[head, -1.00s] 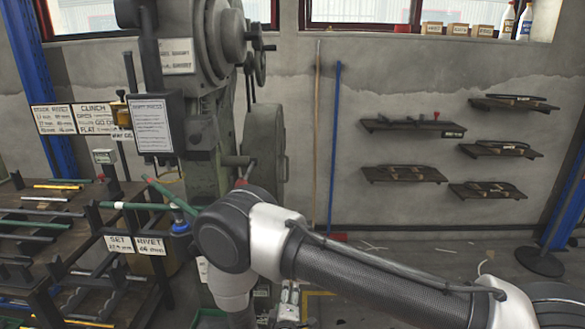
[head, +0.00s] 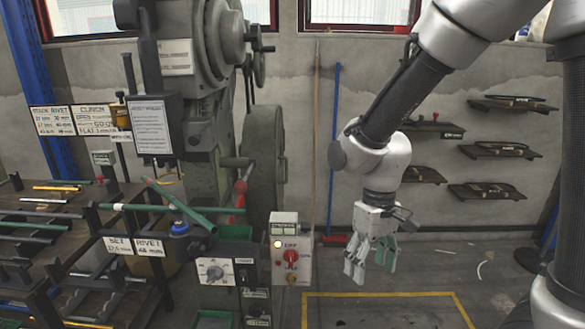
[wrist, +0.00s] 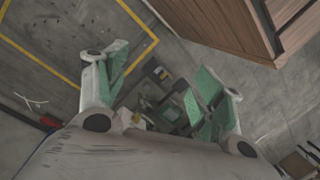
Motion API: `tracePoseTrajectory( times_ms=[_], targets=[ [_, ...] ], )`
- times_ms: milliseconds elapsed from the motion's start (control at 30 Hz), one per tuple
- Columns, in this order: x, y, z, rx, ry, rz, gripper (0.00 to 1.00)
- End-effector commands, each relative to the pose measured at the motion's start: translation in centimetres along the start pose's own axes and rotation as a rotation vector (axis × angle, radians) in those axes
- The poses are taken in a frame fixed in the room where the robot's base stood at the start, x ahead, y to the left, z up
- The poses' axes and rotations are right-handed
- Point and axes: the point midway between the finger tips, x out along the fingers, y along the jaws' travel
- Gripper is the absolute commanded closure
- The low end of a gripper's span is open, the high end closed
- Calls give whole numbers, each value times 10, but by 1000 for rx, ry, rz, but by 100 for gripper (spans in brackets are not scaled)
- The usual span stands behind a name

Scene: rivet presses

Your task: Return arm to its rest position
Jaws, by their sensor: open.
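My gripper (head: 371,262) hangs open and empty in the head view, fingers pointing down, over the floor to the right of the press. Its fingers have green pads. The arm comes in from the upper right and bends down at a joint in front of the wall. In the wrist view my gripper (wrist: 160,95) is also open, with a gap between the two green-padded fingers and nothing held. The floor and some dark and light parts, too small to name, show beyond the fingers.
The green rivet press (head: 215,120) stands left of my gripper. A control box (head: 291,248) with a red knob is close by. A rack with bars (head: 70,240) is at left. Wall shelves (head: 495,150) are behind. A wooden cabinet (wrist: 225,25) shows in the wrist view.

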Motion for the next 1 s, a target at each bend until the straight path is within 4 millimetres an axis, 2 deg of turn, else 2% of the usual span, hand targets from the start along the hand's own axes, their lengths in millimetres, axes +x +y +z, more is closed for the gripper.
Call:
tracePoseTrajectory(
  times_ms=[33,200,300,500,700,1000],
  targets=[
    [-22,15,18,35,17,7,32],
    [-78,60,81,143,83,48,32],
    [-104,81,114,204,171,77,32],
    [-144,107,159,348,401,123,32],
    [-169,118,185,452,533,158,32],
    [-169,122,188,472,532,159,32]
  ],
)
